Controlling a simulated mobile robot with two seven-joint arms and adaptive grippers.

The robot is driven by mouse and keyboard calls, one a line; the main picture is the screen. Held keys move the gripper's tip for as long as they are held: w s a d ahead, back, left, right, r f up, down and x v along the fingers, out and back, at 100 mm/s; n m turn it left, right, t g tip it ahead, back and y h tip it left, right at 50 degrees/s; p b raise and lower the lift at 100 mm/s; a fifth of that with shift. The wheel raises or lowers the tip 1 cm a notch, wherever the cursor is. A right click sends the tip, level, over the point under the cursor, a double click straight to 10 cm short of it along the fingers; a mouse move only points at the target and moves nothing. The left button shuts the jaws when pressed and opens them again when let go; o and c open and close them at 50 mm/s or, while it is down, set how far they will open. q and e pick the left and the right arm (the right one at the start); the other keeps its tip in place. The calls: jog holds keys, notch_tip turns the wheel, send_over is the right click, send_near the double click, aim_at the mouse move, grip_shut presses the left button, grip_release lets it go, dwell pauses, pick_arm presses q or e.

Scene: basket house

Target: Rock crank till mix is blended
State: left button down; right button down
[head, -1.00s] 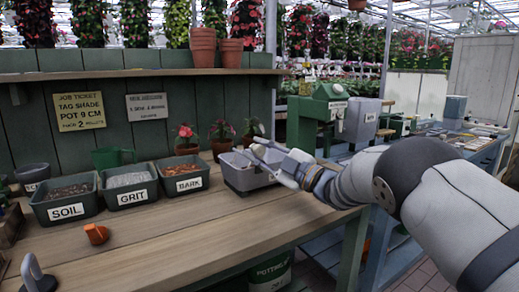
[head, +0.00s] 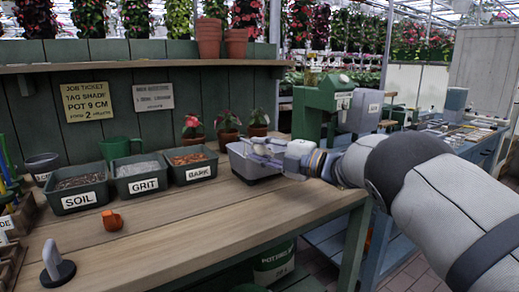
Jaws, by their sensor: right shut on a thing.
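A pale grey mixing tub (head: 245,169) stands on the wooden bench near its right end, right of the labelled bins. My right gripper (head: 264,150) reaches in from the right at the tub's top. It is shut on the crank, which its fingers largely hide. The tub's contents are hidden, so I cannot tell how blended the mix is. My left gripper is not in view.
Bins labelled SOIL (head: 60,204), GRIT (head: 143,186) and BARK (head: 198,173) stand left of the tub. A small orange object (head: 113,221) and a grey-handled tool (head: 57,270) stand nearer. Potted plants (head: 228,131) stand behind. The bench's front middle (head: 190,235) is clear.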

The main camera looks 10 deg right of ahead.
jog(key=shift+w+d+r, duration=0.1)
jog(key=shift+d+r, duration=0.3)
jog(key=shift+r, duration=0.05)
jog(key=c, duration=1.3)
grip_release()
jog(key=shift+d+f, duration=0.1)
jog(key=shift+f, duration=0.15)
jog(key=v, duration=1.1)
jog(key=shift+s+d, duration=0.15)
jog(key=shift+s, duration=0.25)
